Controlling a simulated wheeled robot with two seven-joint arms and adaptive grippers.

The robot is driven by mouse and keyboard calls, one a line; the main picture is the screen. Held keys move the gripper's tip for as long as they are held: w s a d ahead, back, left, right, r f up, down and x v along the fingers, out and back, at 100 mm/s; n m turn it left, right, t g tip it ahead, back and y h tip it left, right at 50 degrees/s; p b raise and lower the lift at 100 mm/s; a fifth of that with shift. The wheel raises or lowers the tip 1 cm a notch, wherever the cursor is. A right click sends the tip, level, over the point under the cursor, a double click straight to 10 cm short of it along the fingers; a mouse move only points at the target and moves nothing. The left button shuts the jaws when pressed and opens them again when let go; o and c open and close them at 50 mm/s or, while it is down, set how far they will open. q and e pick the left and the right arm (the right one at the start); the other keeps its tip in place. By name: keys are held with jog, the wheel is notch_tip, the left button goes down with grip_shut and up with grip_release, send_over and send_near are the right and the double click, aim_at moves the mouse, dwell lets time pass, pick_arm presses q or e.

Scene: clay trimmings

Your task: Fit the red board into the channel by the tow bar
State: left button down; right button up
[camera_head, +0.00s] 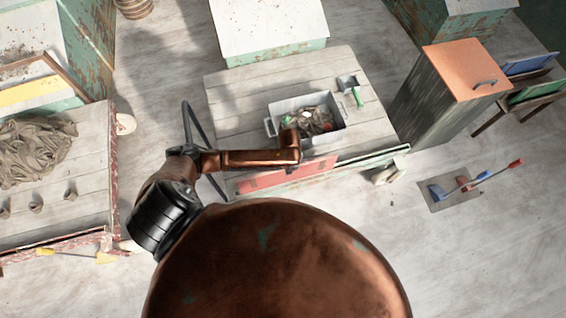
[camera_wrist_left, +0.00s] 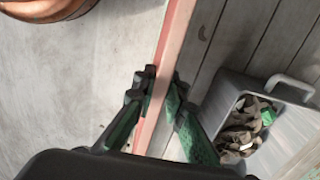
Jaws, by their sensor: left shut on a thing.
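The red board (camera_head: 288,176) stands on edge along the near side of the wooden cart top (camera_head: 235,105). In the left wrist view, the board's pink-red top edge (camera_wrist_left: 177,30) runs between the fingers of my left gripper (camera_wrist_left: 160,95), which is shut on it. In the head view, my copper arm reaches in from the left over the cart, and its fingers are hidden there. The dark tow bar (camera_head: 193,125) sticks out at the cart's left end. I cannot make out the channel, nor whether the board is seated. My right gripper is not in view.
A grey bin (camera_head: 337,131) of clay scraps sits on the cart close to the arm; it also shows in the wrist view (camera_wrist_left: 226,92). A small grey box (camera_head: 347,82) and a green tool (camera_head: 358,97) lie beyond it. An orange-topped cabinet (camera_head: 465,68) stands at right.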

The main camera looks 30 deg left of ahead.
aim_at(281, 175)
pick_arm(q)
jog(key=f, duration=0.2)
jog(key=s+a+f+b, duration=0.1)
jog(key=f, duration=0.1)
jog(key=s+a+f+b, duration=0.1)
jog(key=f, duration=0.1)
jog(key=shift+s+a, duration=0.1)
jog(key=shift+a+f, duration=0.1)
jog(key=shift+f, duration=0.15)
jog(key=shift+w, duration=0.3)
jog(key=shift+r, duration=0.1)
jog(key=shift+w+f, duration=0.15)
jog(key=shift+f, duration=0.1)
jog(key=c, duration=2.4)
grip_release()
jog(key=shift+f, duration=0.1)
jog(key=o, duration=0.4)
